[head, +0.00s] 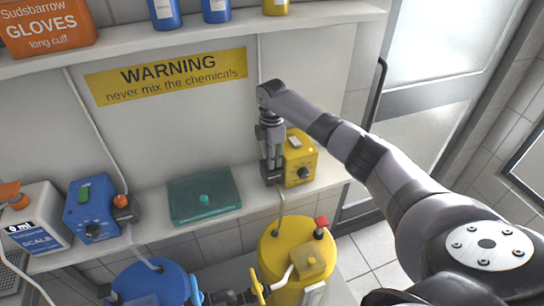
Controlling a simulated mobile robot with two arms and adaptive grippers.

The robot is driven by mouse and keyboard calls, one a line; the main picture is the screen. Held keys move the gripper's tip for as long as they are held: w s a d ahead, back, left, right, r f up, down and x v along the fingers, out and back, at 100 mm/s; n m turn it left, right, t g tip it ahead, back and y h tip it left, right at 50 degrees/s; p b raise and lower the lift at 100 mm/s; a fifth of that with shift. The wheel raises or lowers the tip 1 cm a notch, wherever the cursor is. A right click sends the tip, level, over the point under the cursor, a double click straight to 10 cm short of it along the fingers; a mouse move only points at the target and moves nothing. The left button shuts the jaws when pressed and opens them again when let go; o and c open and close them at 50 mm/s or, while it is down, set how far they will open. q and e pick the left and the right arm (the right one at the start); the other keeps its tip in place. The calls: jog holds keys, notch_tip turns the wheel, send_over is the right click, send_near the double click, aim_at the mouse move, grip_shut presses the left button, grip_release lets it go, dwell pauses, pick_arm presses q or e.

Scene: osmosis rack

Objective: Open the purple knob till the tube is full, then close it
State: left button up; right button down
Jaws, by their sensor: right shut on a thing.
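My right gripper (272,174) reaches down to the shelf, close against the left side of a yellow box (301,157) with a black dial. It is shut on a small part there, which its fingers hide. I cannot make out any purple knob. A thin clear tube (281,200) runs from below the gripper down to a yellow tank (290,249); how full it is cannot be told. Another thin line comes down the wall above the gripper. My left gripper is not in view.
A blue box (92,211) with a dial, an orange-topped part (122,203) and a scale (36,226) stand left on the shelf. A teal case (203,195) lies mid-shelf. A blue tank (150,284) stands below. An upper shelf (320,13) overhangs the bench.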

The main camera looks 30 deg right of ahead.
jog(key=shift+n, duration=0.7)
jog(key=c, duration=1.5)
grip_release()
jog(key=shift+c, duration=0.2)
notch_tip(320, 180, up, 12)
jog(key=shift+o, duration=0.5)
jog(key=shift+a, duration=0.1)
